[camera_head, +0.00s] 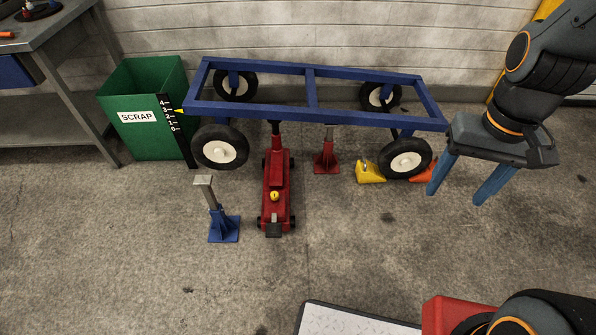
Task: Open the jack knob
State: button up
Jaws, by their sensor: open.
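The jack knob (274,196) is a small yellow knob with a dark mark, on top of the red floor jack (277,176). The jack stands on the floor, and its far end reaches under the blue wheeled frame (310,90). My gripper (458,192) is open and empty, its two blue fingers pointing down at the right. It is well to the right of the knob, beside the frame's right end, and appears to touch nothing. The knob is in clear view.
A blue jack stand (223,226) is left of the jack, and a red stand (326,158) is right of it. Yellow (370,173) and orange (424,173) chocks flank the right front wheel (405,160). A green scrap bin (140,90) and workbench (35,45) are at left. The front floor is largely clear.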

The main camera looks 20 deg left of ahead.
aim_at(274, 195)
jog(key=z, duration=0.05)
jog(key=k, duration=0.25)
jog(key=u, duration=1)
jog(key=i, duration=0.7)
jog(key=u, duration=0.2)
